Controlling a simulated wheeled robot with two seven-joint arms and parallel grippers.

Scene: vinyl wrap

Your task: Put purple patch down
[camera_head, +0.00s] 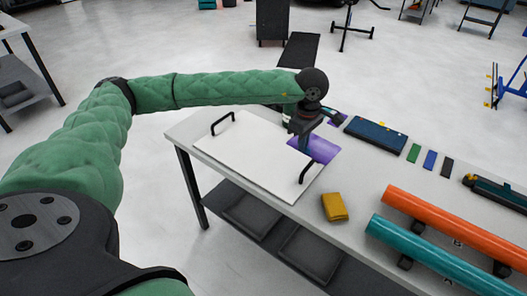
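The purple patch (321,150) is a flat purple sheet at the right part of the white panel (245,150) on the table. My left gripper (302,140) points down at the patch's left edge, with its lower end overlapping the patch in the picture. The fingers are small and dark, so I cannot tell whether they are shut on the patch or whether the patch touches the panel. The panel has two black handles, one (222,124) at its far left and one (307,172) at its right end. My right gripper is not in view.
A yellow block (335,207) lies near the table's front edge. An orange roll (455,226) and a teal roll (435,256) lie at right. A dark blue case (376,135) and small green (414,153), blue (430,160) and dark (447,168) swatches lie behind them.

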